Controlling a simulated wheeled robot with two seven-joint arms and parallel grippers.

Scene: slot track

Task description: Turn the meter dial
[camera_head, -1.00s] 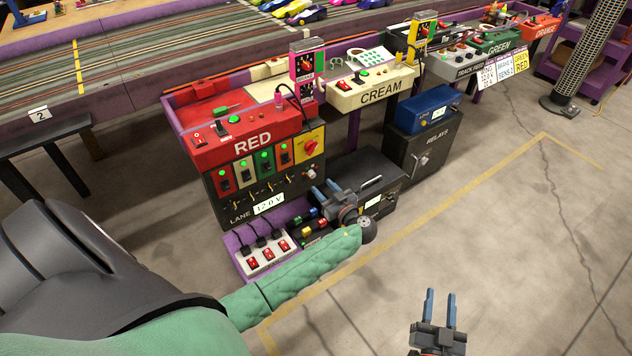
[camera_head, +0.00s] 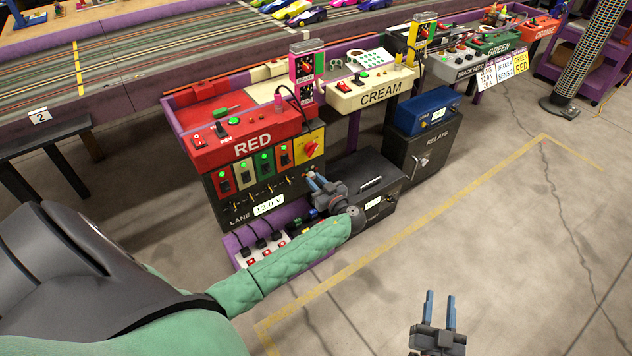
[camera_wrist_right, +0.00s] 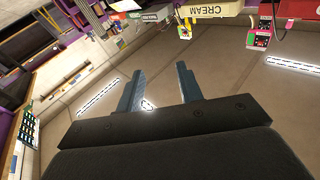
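On the RED station's front, a yellow panel (camera_head: 309,150) carries a red rotary knob (camera_head: 311,147). I cannot tell for sure that this is the meter dial. A white 12.0 V label (camera_head: 268,205) sits lower on the same dark front. My left gripper (camera_head: 312,176) is just below the yellow panel, close to the dark front's right end. Its two blue fingers look apart, pointing up and away. The small knob at that spot is mostly hidden by the fingertips; contact cannot be told. My right gripper (camera_head: 440,297) is open and empty above the floor; its fingers also show in the right wrist view (camera_wrist_right: 160,82).
A dark box (camera_head: 366,167) stands right of my left gripper. The purple tray (camera_head: 232,246) with red switches and plugs lies below. A RELAYS cabinet (camera_head: 432,150) with a blue box (camera_head: 428,110) stands further right. The floor (camera_head: 480,220) at right is clear.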

